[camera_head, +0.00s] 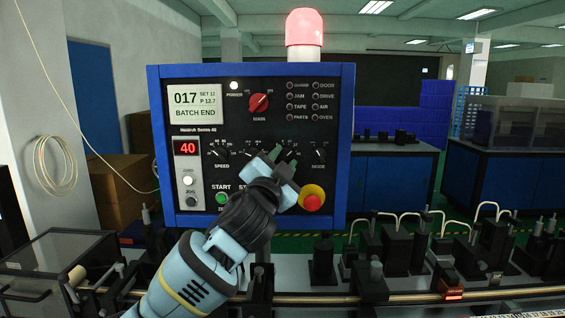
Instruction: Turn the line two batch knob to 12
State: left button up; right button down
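A blue-framed control panel (344,115) faces me. Its screen (195,104) reads 017, SET 12, P 12.7 and BATCH END. A row of small black knobs crosses its middle, with the speed knob (221,153) at the left and the mode knob (318,153) at the right. My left gripper (281,155) is up against the panel between these two. It covers the middle of the row, so the knob there and its label are mostly hidden. I cannot tell whether its fingers are closed on a knob. My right gripper is not in view.
A red main switch (259,103) sits above the gripper. A red emergency button (312,202) on a yellow base is just below right of it, and a green start button (222,198) is to its left. A red lamp (304,28) glows on top. Black machine fixtures (395,250) line the bench below.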

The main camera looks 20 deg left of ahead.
pick_arm(q)
jog(key=v, duration=0.8)
jog(key=shift+w, duration=0.1)
dwell(0.4)
